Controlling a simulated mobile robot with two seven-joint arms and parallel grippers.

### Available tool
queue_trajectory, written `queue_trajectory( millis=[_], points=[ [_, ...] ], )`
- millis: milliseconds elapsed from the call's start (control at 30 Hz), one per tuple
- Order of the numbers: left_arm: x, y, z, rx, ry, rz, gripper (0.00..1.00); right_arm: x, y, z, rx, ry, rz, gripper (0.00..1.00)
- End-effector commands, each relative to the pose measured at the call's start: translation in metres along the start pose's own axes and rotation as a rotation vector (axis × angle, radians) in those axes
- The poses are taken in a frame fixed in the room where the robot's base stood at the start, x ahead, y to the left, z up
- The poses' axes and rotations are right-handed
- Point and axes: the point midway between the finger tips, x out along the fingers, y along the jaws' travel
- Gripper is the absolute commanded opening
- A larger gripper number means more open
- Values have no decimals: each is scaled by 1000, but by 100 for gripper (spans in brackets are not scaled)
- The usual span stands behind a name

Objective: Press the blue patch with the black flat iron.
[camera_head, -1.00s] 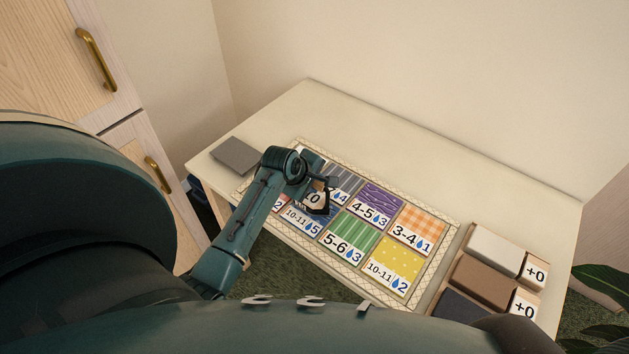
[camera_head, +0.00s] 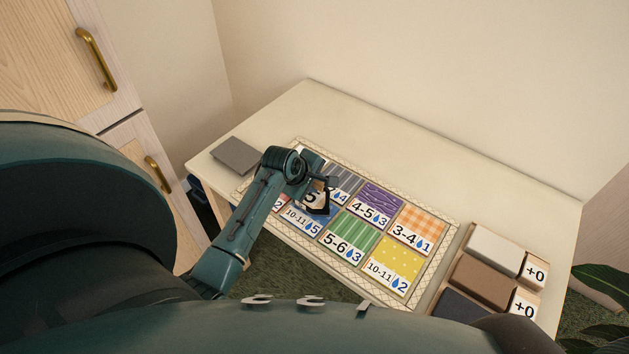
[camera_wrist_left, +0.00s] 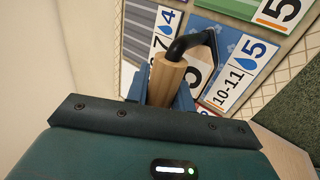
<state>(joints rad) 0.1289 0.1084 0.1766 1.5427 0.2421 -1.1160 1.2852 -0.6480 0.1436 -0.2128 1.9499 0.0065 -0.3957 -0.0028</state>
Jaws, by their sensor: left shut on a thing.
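My left gripper (camera_head: 312,184) is shut on the handle of the black flat iron (camera_head: 323,209). In the left wrist view the iron's wooden handle (camera_wrist_left: 167,82) and bent black neck (camera_wrist_left: 196,41) show; its sole is mostly hidden. A white number plate on the iron reads 5 in the head view. The iron is at the upper part of the blue patch (camera_head: 293,227), covering some of it. I cannot tell whether it touches. The blue patch carries a label 10-11 with a drop and 5, also seen in the left wrist view (camera_wrist_left: 226,38). My right gripper is not in view.
A quilt mat (camera_head: 441,262) holds several patches, including green (camera_head: 352,232), purple (camera_head: 379,197), orange (camera_head: 421,219) and yellow (camera_head: 403,259). A grey plate (camera_head: 235,155) lies at the table's left. Blocks (camera_head: 482,279) with +0 labels stand at right. The table's back is clear.

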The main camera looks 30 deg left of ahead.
Motion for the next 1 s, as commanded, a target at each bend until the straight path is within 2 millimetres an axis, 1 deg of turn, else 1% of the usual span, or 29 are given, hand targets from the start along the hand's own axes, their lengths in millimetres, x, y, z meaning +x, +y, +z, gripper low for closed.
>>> queue_trajectory(
  millis=[33, 167, 700, 833, 1000],
  points=[
    [2, -4, 1, 0, -2, -8, 0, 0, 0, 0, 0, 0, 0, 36],
    [0, -2, 1, 1, -2, -9, 0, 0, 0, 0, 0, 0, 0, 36],
    [-42, 29, 0, 0, 0, 1, 0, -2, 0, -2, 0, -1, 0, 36],
    [-49, 33, 0, 1, 0, 1, 0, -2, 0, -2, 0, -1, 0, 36],
    [-50, 34, 0, 0, 0, 1, 0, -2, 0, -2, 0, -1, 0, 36]
  ],
)
